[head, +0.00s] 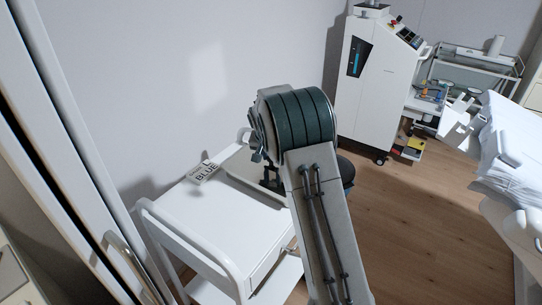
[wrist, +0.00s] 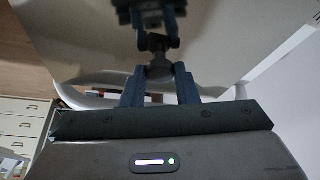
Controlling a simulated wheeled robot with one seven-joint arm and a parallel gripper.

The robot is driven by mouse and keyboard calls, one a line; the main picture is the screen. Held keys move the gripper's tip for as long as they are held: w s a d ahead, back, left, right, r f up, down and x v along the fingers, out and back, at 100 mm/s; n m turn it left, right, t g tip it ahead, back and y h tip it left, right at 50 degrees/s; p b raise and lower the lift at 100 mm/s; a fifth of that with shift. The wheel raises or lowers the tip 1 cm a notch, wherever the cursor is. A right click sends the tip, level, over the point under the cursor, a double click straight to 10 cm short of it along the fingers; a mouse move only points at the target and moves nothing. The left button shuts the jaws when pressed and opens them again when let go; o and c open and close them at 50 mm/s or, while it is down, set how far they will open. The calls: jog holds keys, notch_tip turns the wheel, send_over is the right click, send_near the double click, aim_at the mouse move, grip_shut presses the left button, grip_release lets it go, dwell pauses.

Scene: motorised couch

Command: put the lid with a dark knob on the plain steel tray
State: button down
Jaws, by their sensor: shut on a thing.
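My gripper (wrist: 159,78) is shut on a dark round knob (wrist: 159,72), which shows between the two fingers in the wrist view. The knob belongs to a shiny steel lid (wrist: 85,35) that fills the top of that view and mirrors the fingers. In the head view my gripper (head: 270,180) is over the far part of a white trolley, partly hidden by my arm. A grey steel surface (head: 240,168) shows beside it there; I cannot tell whether it is the lid, the tray or both. Whether the lid touches anything below is hidden.
The white trolley (head: 205,225) has a bare near top and a raised rail. A white machine (head: 365,85) is at the back. A bed (head: 510,150) is at the right, with open wooden floor before it.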

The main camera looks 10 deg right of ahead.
jog(key=shift+r, duration=0.1)
jog(key=c, duration=1)
grip_release()
jog(key=shift+c, duration=0.2)
jog(key=v, duration=1.3)
jog(key=shift+s+a+r+b, duration=0.15)
jog(key=shift+s+r+b, duration=0.05)
jog(key=shift+r+b, duration=0.1)
jog(key=s+d+r+n+y+p, duration=0.1)
jog(key=s+r, duration=0.1)
jog(key=s, duration=0.7)
jog(key=s+d+r+n+p, duration=0.1)
jog(key=s+r, duration=0.1)
jog(key=s, duration=0.7)
jog(key=s+f+n+g, duration=0.1)
jog(key=s+f+n, duration=0.1)
jog(key=s, duration=1.6)
jog(key=shift+d+f+n+y+p, duration=0.3)
jog(key=shift+f+n+y+p, duration=0.15)
jog(key=shift+f, duration=0.2)
